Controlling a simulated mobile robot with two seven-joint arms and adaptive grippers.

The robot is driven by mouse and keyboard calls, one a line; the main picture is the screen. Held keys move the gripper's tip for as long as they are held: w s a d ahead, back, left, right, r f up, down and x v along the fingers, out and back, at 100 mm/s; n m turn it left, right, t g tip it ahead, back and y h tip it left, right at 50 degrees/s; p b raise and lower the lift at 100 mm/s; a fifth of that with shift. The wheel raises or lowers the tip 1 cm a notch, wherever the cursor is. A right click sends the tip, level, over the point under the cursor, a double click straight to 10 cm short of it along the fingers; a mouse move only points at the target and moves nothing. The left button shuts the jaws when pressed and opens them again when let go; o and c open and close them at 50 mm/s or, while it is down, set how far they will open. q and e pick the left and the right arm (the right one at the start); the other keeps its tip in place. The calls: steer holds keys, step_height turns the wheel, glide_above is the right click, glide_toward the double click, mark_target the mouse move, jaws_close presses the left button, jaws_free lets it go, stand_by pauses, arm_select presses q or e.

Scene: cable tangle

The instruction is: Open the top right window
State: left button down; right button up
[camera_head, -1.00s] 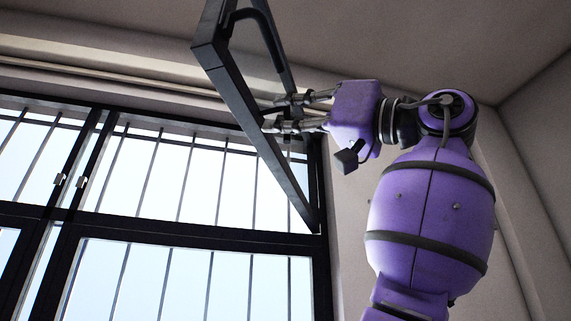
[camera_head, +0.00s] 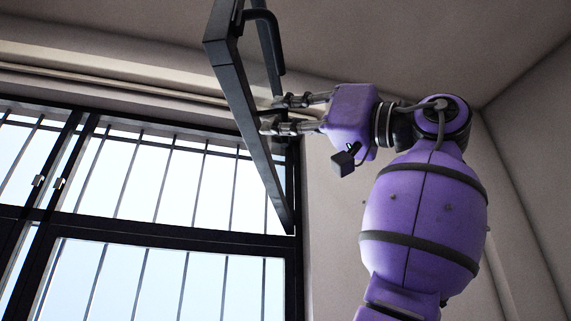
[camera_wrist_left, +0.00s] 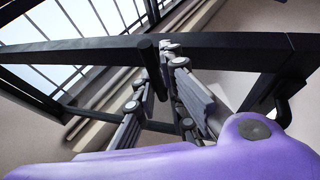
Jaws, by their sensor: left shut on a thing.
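The top right window (camera_head: 232,95) is a dark-framed sash that stands swung out from the wall, seen nearly edge-on in the head view. Its frame also crosses the left wrist view (camera_wrist_left: 235,50). My left gripper (camera_head: 270,115) is at the room-facing side of the sash, fingers pointing left. It is shut on a short dark bar, the window handle (camera_wrist_left: 151,62), which shows between the fingers in the left wrist view. A curved black handle-like bar (camera_head: 277,45) sits higher on the sash. My right gripper is not in view.
The barred window opening (camera_head: 170,180) with its fixed dark frame lies left of and behind the sash. A pale rail (camera_head: 110,82) runs along the wall above. The ceiling (camera_head: 400,40) is close over the sash. The wall at right is bare.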

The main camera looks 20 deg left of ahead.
arm_select(q)
steer(key=shift+w+f, duration=0.25)
steer(key=c, duration=1.8)
jaws_free()
steer(key=shift+c, duration=0.2)
steer(key=shift+s+d, duration=0.15)
steer(key=v, duration=1.1)
steer(key=shift+d, duration=0.3)
steer(key=shift+f, duration=0.1)
